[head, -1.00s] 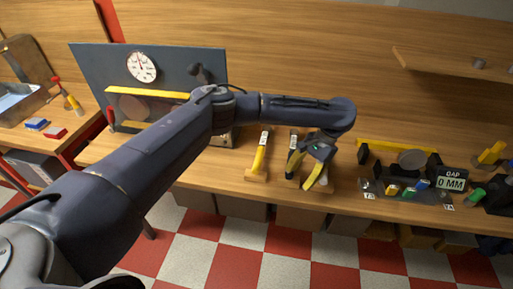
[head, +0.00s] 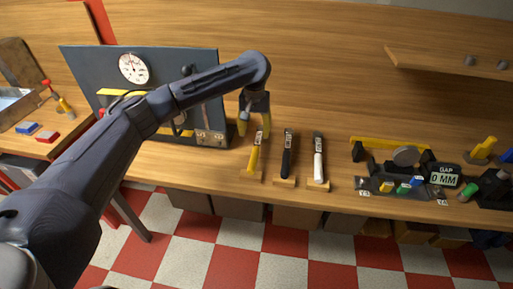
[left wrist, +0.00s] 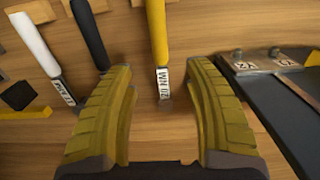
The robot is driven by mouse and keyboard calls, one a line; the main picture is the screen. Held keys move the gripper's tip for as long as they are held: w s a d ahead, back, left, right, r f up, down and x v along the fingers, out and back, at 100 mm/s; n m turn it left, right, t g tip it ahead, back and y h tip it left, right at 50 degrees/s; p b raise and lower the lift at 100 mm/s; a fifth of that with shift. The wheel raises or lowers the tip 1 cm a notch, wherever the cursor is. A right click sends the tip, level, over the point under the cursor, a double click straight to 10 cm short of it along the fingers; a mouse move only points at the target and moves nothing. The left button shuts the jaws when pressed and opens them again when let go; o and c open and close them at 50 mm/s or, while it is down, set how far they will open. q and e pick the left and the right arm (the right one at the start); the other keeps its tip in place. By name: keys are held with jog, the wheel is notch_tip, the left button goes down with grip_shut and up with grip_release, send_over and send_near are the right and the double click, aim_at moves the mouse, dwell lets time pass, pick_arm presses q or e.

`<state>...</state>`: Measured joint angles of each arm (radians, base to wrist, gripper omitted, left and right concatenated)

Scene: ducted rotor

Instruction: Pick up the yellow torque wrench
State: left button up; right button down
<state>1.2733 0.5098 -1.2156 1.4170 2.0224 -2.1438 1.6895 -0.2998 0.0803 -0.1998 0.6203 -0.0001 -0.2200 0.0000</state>
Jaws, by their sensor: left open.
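The yellow torque wrench (head: 254,158) lies on the wooden bench, its near end on a small wooden block and a white label at its far end. It also shows in the left wrist view (left wrist: 158,35), with its label between the finger pads' lines. My left gripper (head: 254,126) is open and empty, above the wrench's labelled far end; its yellow fingers (left wrist: 163,115) stand apart on either side of that end in the left wrist view. Whether they are level with the wrench I cannot tell. My right gripper is not in view.
A black-handled wrench (head: 287,160) and a white-handled one (head: 318,162) lie to the right on similar blocks. A grey panel with a dial (head: 133,68) stands at the left. A gap display (head: 445,177) and small coloured parts sit further right.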

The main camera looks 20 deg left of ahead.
aim_at(255, 151)
pick_arm(q)
jog(key=shift+f, duration=6.15)
jog(key=shift+w+r, duration=0.1)
grip_shut()
